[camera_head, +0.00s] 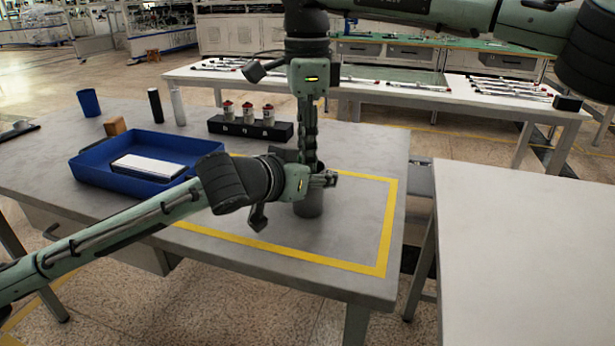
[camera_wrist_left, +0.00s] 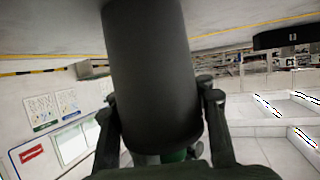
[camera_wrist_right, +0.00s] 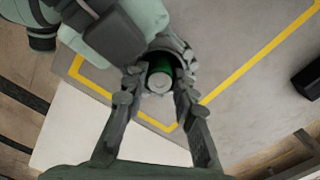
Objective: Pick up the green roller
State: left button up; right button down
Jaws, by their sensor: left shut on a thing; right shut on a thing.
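The green roller (camera_wrist_right: 161,66) shows in the right wrist view as a green body with a pale round end, sitting in the mouth of a dark grey cylinder (camera_head: 309,206). A bit of its green (camera_wrist_left: 175,156) also shows in the left wrist view at that cylinder's end. My left gripper (camera_head: 324,180) comes in from the side and is shut on the dark cylinder. My right gripper (camera_head: 309,164) points down from above, its fingers on either side of the roller's end, shut on it. In the head view the grippers hide the roller.
The cylinder is over the yellow-taped area (camera_head: 385,230) of the grey table. A blue tray (camera_head: 90,178) with a white block is at left. A black rack (camera_head: 228,128) with several red-topped jars stands behind. A blue cup, bottles and a brown block are at the far left.

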notch_tip(320, 180, up, 18)
dwell(0.5)
pick_arm(q)
jog(key=o, duration=1.4)
jog(key=v, duration=1.2)
jog(key=shift+f, duration=0.15)
